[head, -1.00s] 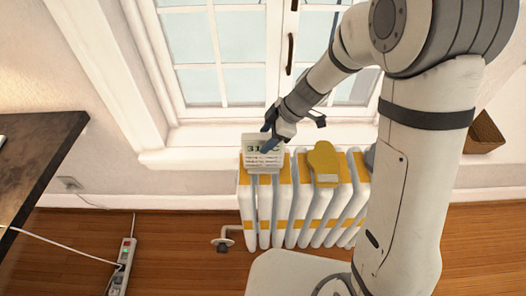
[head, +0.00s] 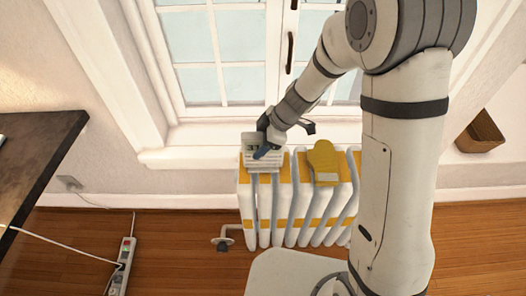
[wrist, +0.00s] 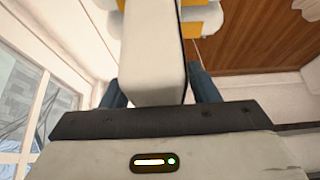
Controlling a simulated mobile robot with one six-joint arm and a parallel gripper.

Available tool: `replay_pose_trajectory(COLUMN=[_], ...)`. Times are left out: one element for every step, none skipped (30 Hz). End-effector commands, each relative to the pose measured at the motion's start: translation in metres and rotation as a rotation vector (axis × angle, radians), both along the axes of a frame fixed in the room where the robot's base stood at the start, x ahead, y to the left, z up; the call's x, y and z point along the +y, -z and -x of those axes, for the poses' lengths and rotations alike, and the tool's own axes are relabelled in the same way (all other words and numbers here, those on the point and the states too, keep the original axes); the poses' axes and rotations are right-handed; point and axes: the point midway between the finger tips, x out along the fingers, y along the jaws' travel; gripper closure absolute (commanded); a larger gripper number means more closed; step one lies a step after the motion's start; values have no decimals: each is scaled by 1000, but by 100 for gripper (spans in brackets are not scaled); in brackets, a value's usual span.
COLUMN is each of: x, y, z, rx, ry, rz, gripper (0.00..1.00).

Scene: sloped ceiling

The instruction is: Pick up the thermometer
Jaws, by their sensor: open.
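The thermometer (head: 262,166) is a small white box with a display face. It stands on the left end of the white and yellow radiator (head: 285,206) under the window. My gripper (head: 261,139) is open at the thermometer, with one blue finger across its front and the other towards its back; the display is partly hidden. In the wrist view, a pale block that looks like the thermometer (wrist: 155,45) lies between the two blue fingers of my gripper (wrist: 160,90). A narrow gap shows on the right; I cannot tell whether the left finger touches it.
A yellow oven mitt (head: 325,162) lies on the radiator just right of the thermometer. The window sill (head: 190,157) and frame are close behind. A brown basket (head: 481,134) is at the right. A dark table (head: 40,145) and a power strip (head: 123,266) are at the left.

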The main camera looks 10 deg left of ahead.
Motion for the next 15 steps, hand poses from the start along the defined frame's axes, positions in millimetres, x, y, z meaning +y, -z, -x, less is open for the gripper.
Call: replay_pose_trajectory(x=[0, 0, 0, 0, 0, 0, 0, 0, 0, 0, 0, 0, 0, 0, 0], y=[1, 1, 1, 1, 1, 1, 1, 1, 1, 1, 1, 1, 1, 1, 1], z=[0, 0, 0, 0, 0, 0, 0, 0, 0, 0, 0, 0, 0, 0, 0], rx=[0, 0, 0, 0, 0, 0, 0, 0, 0, 0, 0, 0, 0, 0, 0], ry=[0, 0, 0, 0, 0, 0, 0, 0, 0, 0, 0, 0, 0, 0, 0], rz=[0, 0, 0, 0, 0, 0, 0, 0, 0, 0, 0, 0, 0, 0, 0], gripper=[45, 45, 45, 45, 45, 48, 50, 53, 56, 58, 61, 64, 67, 69, 72])
